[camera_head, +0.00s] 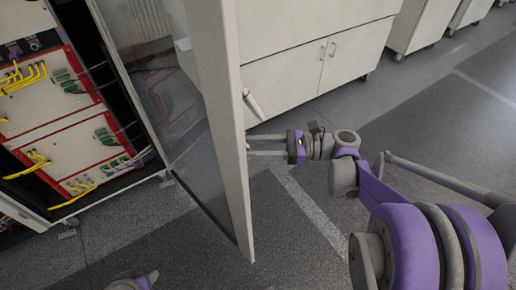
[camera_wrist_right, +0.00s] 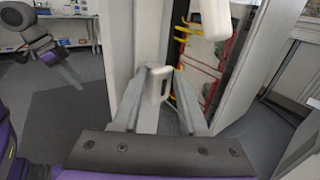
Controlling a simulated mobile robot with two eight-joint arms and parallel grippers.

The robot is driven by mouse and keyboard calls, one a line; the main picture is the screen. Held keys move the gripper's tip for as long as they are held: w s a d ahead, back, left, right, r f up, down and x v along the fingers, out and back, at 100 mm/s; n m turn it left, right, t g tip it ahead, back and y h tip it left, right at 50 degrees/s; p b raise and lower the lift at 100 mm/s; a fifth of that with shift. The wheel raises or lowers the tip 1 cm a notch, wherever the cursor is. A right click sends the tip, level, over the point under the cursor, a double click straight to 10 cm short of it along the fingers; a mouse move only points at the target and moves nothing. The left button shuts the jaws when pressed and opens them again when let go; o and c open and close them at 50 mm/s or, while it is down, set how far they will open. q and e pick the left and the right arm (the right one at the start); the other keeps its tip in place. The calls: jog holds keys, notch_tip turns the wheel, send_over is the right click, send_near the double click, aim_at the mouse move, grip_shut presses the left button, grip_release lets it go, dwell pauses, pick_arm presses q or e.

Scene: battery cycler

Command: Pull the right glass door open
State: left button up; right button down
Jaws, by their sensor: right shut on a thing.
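The right glass door (camera_head: 226,130) stands swung out from the cabinet. It is a dark glass pane (camera_head: 160,95) in a pale frame, and its edge also shows in the right wrist view (camera_wrist_right: 122,45). A pale handle lever (camera_head: 253,104) sticks out from the frame, tilted. My right gripper (camera_head: 252,146) is at the door's free edge, just below this lever. In the wrist view its fingers (camera_wrist_right: 158,88) close around a pale fitting on the door. The door edge partly hides the fingertips in the head view. My left gripper (camera_wrist_right: 72,74) is away at the left, its jaw state unclear.
The open cabinet holds white, red-edged modules (camera_head: 55,110) with yellow and green cables. A white cupboard (camera_head: 310,50) with a double door stands behind the glass door.

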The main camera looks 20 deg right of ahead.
pick_arm(q)
jog(key=shift+d, duration=0.2)
pick_arm(e)
jog(key=shift+w+d+r, duration=0.2)
jog(key=shift+w+d, duration=0.15)
jog(key=shift+w, duration=0.35)
jog(key=c, duration=0.8)
grip_release()
jog(key=shift+w+a, duration=0.1)
jog(key=shift+w, duration=0.05)
jog(key=shift+o, duration=0.5)
jog(key=shift+w+a+f, duration=0.1)
jog(key=shift+w+a, duration=0.1)
jog(key=shift+w, duration=0.1)
jog(key=shift+s+d, duration=0.1)
jog(key=shift+s, duration=0.05)
jog(key=shift+c, duration=0.3)
pick_arm(q)
jog(key=shift+w+a+f, duration=0.1)
jog(key=shift+w+a, duration=0.05)
jog(key=shift+w, duration=0.1)
jog(key=shift+w+a+f+b, duration=0.1)
jog(key=shift+w+f+b, duration=0.05)
jog(key=shift+f+b, duration=0.25)
pick_arm(e)
jog(key=v, duration=1.1)
jog(key=shift+s, duration=0.3)
